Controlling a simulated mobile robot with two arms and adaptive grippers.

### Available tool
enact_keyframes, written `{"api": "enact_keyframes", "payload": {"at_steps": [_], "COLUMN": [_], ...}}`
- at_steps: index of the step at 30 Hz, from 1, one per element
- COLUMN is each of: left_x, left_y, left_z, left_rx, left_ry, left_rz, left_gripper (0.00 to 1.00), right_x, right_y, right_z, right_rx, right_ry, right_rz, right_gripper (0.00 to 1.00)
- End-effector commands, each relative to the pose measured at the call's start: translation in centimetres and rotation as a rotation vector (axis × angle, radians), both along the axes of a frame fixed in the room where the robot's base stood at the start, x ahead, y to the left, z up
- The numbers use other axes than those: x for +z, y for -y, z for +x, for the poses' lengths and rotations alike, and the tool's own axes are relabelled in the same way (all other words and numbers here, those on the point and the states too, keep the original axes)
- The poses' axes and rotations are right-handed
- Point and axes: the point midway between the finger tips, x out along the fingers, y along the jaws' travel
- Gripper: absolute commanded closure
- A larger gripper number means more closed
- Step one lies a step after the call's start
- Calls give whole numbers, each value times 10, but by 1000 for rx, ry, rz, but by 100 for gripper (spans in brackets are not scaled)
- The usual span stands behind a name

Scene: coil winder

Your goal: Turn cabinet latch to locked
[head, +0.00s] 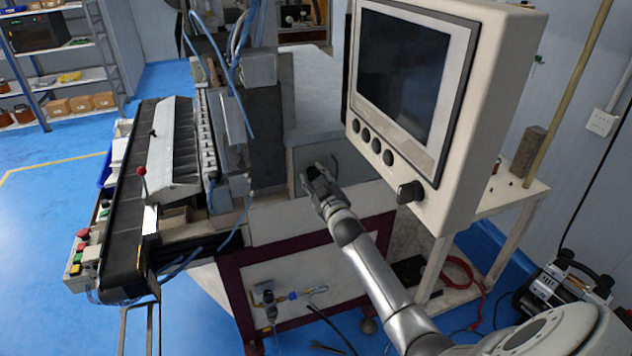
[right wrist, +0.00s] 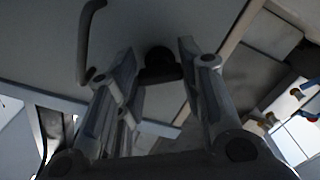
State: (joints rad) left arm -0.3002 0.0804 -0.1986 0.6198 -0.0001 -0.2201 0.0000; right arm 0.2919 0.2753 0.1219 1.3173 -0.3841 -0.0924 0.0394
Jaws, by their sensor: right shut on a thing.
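The cabinet latch (right wrist: 160,62) is a dark, rounded knob on the grey cabinet face, seen between my fingers in the right wrist view. My right gripper (head: 314,180) reaches the grey cabinet front (head: 357,158) below and left of the screen box. Its fingers (right wrist: 158,72) are shut on the latch, one on each side. In the head view the gripper hides most of the latch, and I cannot tell its turned position. A dark curved handle (right wrist: 84,45) is on the same face, to the left of the latch. My left gripper is not in view.
A cream control box (head: 487,120) with a dark screen and several knobs hangs close to the right of my forearm. The machine's conveyor (head: 124,240) lies to the left. A small white table (head: 515,200) stands at right. Blue floor (head: 45,210) is clear at left.

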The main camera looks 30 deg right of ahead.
Motion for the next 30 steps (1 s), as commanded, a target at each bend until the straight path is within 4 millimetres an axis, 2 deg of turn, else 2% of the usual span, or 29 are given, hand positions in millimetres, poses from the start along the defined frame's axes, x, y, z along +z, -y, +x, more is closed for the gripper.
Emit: {"api": "enact_keyframes", "payload": {"at_steps": [18, 30], "left_x": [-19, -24], "left_y": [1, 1], "left_z": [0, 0], "left_rx": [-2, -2], "left_ry": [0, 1], "left_rz": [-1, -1], "left_gripper": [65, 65], "right_x": [-1, -1], "right_y": [0, 0], "right_z": [0, 0], "right_rx": [0, 1], "right_ry": [-137, -208], "right_rz": [-572, -864], "right_gripper": [88, 88]}}
